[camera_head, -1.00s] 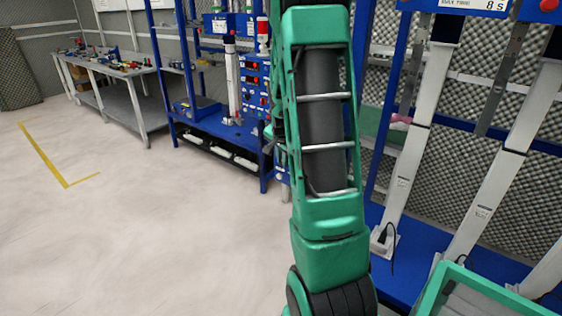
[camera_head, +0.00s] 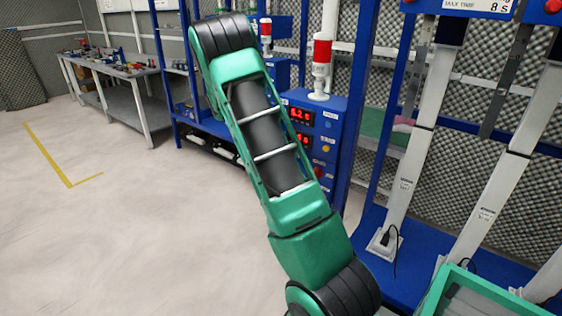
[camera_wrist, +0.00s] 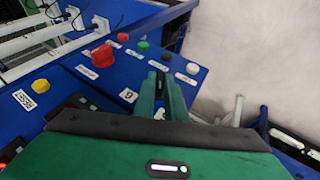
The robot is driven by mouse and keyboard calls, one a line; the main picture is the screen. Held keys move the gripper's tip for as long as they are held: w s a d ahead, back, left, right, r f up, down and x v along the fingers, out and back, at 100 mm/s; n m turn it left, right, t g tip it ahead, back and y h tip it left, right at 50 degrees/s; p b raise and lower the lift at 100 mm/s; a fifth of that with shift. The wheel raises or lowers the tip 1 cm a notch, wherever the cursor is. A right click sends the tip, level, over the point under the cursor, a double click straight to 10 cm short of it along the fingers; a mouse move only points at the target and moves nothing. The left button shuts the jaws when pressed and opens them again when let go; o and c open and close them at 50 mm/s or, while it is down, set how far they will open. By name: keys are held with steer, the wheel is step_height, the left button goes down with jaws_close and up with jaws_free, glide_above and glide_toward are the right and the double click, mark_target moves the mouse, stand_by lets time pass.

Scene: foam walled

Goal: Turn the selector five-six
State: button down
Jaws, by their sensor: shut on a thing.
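My gripper (camera_wrist: 164,84) shows in the wrist view with its two green fingers close together over a blue control panel (camera_wrist: 110,80). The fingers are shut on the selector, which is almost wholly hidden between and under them. In the head view my gripper is hidden behind my green arm, and the selector does not show.
A red-lit display (camera_head: 301,115) is on a blue cabinet right of my arm. Open floor (camera_head: 130,230) lies left.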

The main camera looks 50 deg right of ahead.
steer(key=shift+w, duration=0.4)
steer(key=c, duration=1.8)
jaws_free()
steer(key=shift+c, duration=0.2)
steer(key=shift+o, duration=0.2)
steer(key=shift+s+g, duration=0.1)
steer(key=shift+g, duration=0.2)
steer(key=v, duration=1)
steer(key=shift+w+a+r, duration=0.25)
